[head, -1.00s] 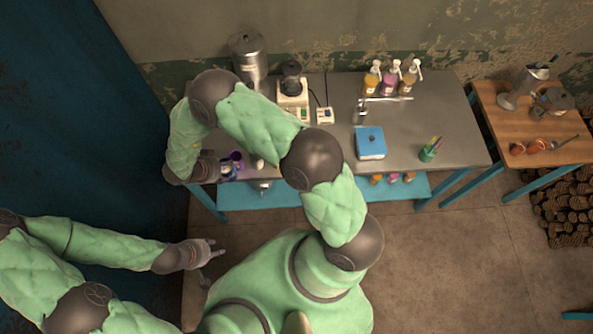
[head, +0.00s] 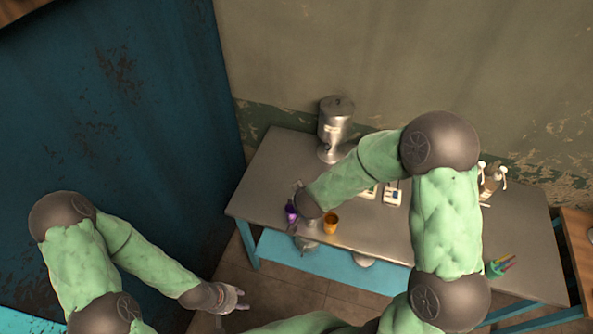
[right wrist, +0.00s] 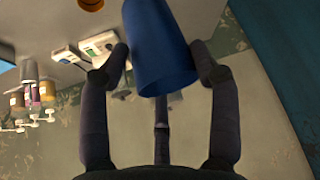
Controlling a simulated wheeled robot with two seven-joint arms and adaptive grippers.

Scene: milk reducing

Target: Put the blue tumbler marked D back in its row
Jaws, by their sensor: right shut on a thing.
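My right gripper (right wrist: 162,66) is shut on a blue tumbler (right wrist: 165,50), with fingers on both sides of it. The tumbler is tilted in the right wrist view, and no letter can be read on it. In the head view the tumbler is hidden behind my right arm and hand. A purple tumbler (head: 291,213) stands near the table's left front edge, left of my right wrist. An orange tumbler (head: 330,223) stands just right of that wrist. My left gripper (head: 230,298) hangs low in front of the table, empty, its fingers apart.
A metal urn (head: 335,125) stands at the back of the grey table (head: 265,185). White devices (head: 393,192) lie mid-table, partly behind my right arm. Pump bottles (head: 490,183) and a green cup with sticks (head: 497,266) are at the right. The blue wall closes the left side.

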